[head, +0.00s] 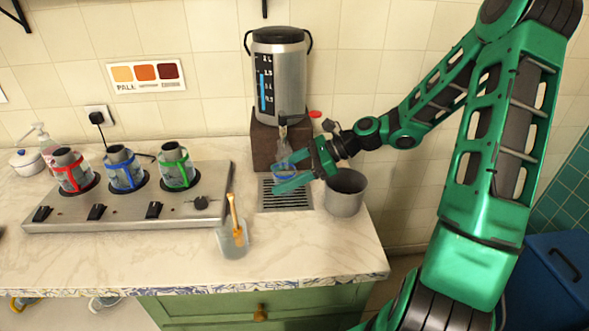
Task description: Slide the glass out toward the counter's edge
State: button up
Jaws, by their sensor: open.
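A clear glass with blue at its base (285,171) stands below the tap of the steel samovar (283,75), over the grated drip tray (270,203). My gripper (279,176) comes in from the right, its two green fingers spread open. The fingers reach the glass, one on its far side and one on its near side, and partly hide it. I cannot tell whether either finger touches it. The counter's front edge (200,286) runs along the bottom, well in front of the tray.
A grey metal pot (345,193) stands close to the right of the tray, under my arm. A clear jar with a wooden stick (233,243) stands front left. The steel stove (120,208) at left carries three banded vessels. The counter before the tray is clear.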

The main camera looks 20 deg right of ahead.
aim_at(275, 179)
jog(key=shift+x, duration=1.75)
jog(key=c, duration=1.2)
jog(key=shift+s, duration=0.1)
